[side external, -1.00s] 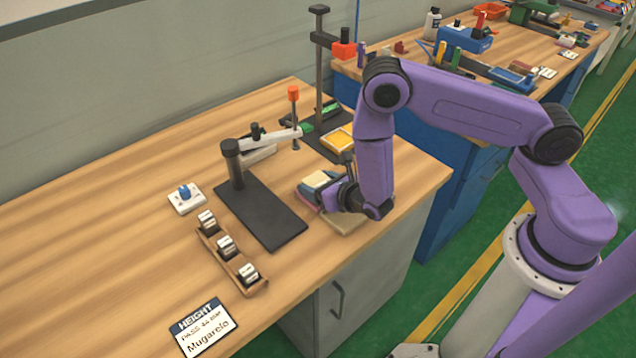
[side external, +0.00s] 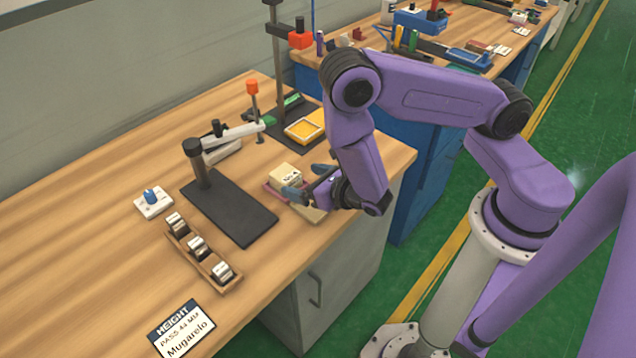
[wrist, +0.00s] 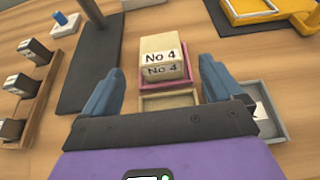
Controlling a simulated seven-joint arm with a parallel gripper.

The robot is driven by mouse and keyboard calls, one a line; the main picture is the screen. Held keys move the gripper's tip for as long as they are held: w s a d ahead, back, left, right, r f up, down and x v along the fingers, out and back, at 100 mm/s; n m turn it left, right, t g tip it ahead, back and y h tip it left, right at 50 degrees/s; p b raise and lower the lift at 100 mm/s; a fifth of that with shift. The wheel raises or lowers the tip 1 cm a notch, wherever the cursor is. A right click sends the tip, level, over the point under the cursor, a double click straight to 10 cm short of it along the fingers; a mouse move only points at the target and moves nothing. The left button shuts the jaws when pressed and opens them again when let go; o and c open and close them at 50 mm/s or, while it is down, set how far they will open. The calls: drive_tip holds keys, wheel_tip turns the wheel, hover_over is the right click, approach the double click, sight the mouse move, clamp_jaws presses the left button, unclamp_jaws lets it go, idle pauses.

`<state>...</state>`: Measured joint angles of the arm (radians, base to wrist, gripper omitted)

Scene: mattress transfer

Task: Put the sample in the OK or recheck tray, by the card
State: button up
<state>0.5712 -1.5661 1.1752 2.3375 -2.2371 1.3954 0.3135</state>
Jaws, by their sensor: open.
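The sample, a cream block labelled "No 4" (wrist: 160,43), sits on a pink tray (wrist: 190,82) in the wrist view; it also shows in the side view (side external: 286,173). A tan tray (wrist: 172,103) lies just nearer my gripper, and a grey tray (wrist: 273,125) with a partly hidden label lies to the right. My gripper (wrist: 163,75) is open, with blue-grey fingers either side of the block's near end in the picture; contact cannot be told. The card (side external: 182,329) reads "HEIGHT", a "PASS" line too small to read surely, and "Mugarelo".
A black-based gauge (side external: 230,210) with a pale arm stands left of the block. A wooden rack (side external: 205,255) holds several small labelled blocks. A white box with a blue knob (side external: 153,202) and a yellow tray (side external: 303,131) are nearby. The table's left side is clear.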

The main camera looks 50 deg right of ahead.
drive_tip(key=v, duration=0.4)
drive_tip(key=shift+s, duration=0.1)
drive_tip(key=s+d+r+m+g+h, duration=0.3)
drive_tip(key=d+r+m+h, duration=0.2)
drive_tip(key=r+m, duration=0.2)
drive_tip(key=s+d+r+m+g+h, duration=0.25)
drive_tip(key=d+r+m+h, duration=0.2)
drive_tip(key=r+m, duration=0.3)
drive_tip(key=s+a+r+m+g+y, duration=0.2)
drive_tip(key=s+m+g+y, duration=0.2)
drive_tip(key=s, duration=0.3)
drive_tip(key=s+a+r+m+g+y, duration=0.2)
drive_tip(key=s+m+g+y, duration=0.2)
drive_tip(key=s, duration=0.4)
drive_tip(key=shift+a+m+y, duration=0.4)
drive_tip(key=shift+m+y, duration=0.05)
drive_tip(key=shift+y, duration=0.5)
